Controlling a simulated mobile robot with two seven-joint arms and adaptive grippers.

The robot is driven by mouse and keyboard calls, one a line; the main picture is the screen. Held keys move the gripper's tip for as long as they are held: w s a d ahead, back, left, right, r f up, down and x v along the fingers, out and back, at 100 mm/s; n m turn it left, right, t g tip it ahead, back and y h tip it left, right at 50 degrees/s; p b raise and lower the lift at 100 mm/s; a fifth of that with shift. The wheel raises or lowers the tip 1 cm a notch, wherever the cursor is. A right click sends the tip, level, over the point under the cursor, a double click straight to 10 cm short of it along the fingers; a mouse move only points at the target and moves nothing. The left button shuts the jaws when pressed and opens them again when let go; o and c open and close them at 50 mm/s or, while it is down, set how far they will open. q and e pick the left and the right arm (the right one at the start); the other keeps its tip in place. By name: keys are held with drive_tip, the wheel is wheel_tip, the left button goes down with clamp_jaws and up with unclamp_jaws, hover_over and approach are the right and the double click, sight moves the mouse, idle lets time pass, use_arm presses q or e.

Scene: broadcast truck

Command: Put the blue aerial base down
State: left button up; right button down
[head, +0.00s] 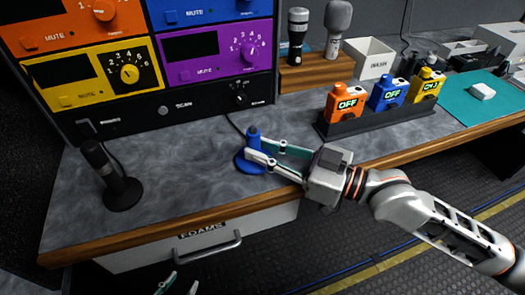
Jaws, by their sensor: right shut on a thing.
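The blue aerial base (249,166) has a round foot and an upright post. It stands upright at the counter (190,175), near its front edge. I cannot tell whether its foot touches the surface. My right gripper (255,150) reaches in from the right and is shut on the post of the base. The gripper's fingers hide part of the base. My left gripper (179,285) shows only its fingertips at the bottom edge, below the counter; the tips are apart with nothing between them.
A black microphone (108,175) stands at the left. A rack of coloured panels (150,60) rises behind. At the right are a black tray (350,124) with orange, blue and yellow packs and a teal mat (470,102). The counter between microphone and base is clear. A FOAMS drawer (205,238) is below.

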drive_tip(key=shift+f, duration=0.25)
drive_tip(key=shift+r, duration=0.15)
drive_tip(key=shift+f, duration=0.3)
drive_tip(key=c, duration=1.9)
unclamp_jaws()
use_arm(q)
drive_tip(key=shift+w+d+r, duration=0.15)
drive_tip(key=shift+w+r, duration=0.35)
drive_tip(key=shift+w, duration=0.05)
drive_tip(key=shift+s+f, duration=0.1)
drive_tip(key=shift+s, duration=0.05)
